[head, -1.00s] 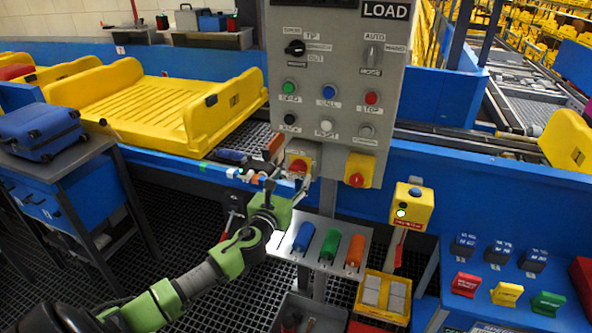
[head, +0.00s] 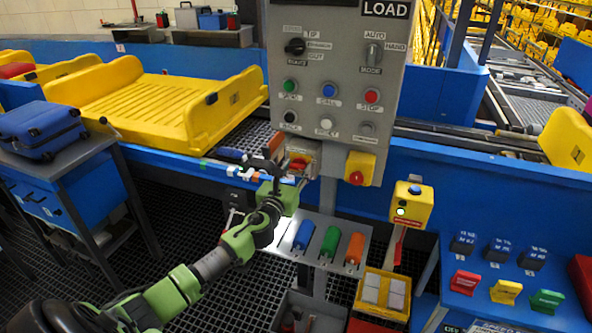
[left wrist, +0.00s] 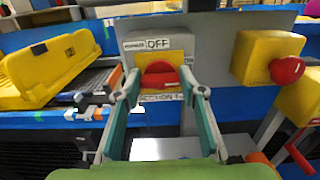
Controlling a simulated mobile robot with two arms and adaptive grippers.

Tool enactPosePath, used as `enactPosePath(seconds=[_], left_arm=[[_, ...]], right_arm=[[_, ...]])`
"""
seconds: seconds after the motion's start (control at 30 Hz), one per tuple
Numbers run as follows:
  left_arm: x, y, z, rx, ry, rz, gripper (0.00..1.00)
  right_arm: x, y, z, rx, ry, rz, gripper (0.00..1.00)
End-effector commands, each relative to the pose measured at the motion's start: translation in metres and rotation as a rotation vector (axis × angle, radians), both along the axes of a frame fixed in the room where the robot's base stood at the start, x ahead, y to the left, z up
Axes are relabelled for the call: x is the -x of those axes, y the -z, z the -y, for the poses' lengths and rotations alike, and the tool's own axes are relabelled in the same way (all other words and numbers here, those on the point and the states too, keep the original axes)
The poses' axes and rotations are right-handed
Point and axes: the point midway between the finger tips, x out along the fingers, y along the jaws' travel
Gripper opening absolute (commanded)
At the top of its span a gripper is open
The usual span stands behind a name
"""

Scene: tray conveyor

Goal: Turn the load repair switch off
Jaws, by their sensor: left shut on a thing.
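The grey LOAD control panel (head: 336,100) stands in the middle of the head view. Its lower left corner carries the repair switch, a red knob on a yellow plate. In the left wrist view the red switch knob (left wrist: 162,78) sits below an OFF label (left wrist: 158,44), with another label under it. My left gripper (head: 284,172) is at this switch, its fingers on either side of the knob and shut on it. The fingers partly cover the switch in the head view. I cannot tell exactly which way the knob points. My right gripper is out of view.
A red stop button on a yellow box (head: 360,168) sits just right of the switch. A yellow tray (head: 150,97) lies on the conveyor at left. Blue, green and orange handles (head: 330,241) stand on a shelf below. A blue case (head: 40,130) rests on a cart.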

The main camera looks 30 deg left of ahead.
Motion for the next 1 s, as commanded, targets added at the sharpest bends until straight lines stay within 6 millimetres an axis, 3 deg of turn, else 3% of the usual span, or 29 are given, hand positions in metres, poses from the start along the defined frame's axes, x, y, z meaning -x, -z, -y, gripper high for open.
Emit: enactPosePath(seconds=[0.37,1.0], left_arm=[[0.000,0.001,0.000,0.098,0.000,0.024,0.16],[0.001,0.002,-0.002,0.655,0.000,0.156,0.16]], right_arm=[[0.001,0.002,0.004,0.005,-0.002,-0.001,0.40],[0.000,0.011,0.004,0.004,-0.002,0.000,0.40]])
